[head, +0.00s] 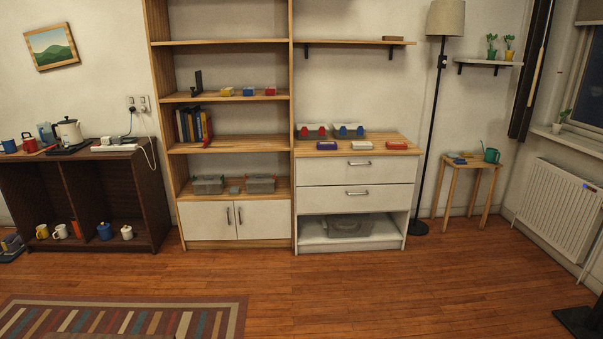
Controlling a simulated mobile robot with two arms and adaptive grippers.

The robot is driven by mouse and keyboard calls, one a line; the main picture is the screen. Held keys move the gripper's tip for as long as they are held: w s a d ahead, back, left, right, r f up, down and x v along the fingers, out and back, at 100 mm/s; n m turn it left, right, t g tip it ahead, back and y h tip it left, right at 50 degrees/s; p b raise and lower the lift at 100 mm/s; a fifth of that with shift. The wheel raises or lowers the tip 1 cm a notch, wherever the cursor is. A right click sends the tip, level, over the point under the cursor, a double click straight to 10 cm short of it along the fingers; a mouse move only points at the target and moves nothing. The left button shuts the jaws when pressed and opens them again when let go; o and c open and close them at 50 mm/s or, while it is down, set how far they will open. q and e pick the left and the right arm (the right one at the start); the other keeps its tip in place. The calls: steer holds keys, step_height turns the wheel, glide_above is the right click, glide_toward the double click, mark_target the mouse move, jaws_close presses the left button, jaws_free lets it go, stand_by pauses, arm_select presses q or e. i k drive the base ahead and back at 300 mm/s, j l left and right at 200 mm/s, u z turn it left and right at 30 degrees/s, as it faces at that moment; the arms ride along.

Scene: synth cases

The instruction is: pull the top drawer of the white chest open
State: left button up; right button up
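The white chest (310,202) stands against the back wall, right of the tall wooden shelf unit. Its top drawer (330,172) looks shut, its front flush with the drawer below. Neither of my grippers shows in the head view.
Boxes and small items stand on the chest's wooden top (400,136). A floor lamp (430,150) and small wooden table (460,163) stand right of the chest. A striped rug (120,318) lies front left. The wooden floor (350,290) before the chest is clear.

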mark_target(397, 168)
steer(key=i+u, duration=0.1)
steer(key=i, duration=2.1)
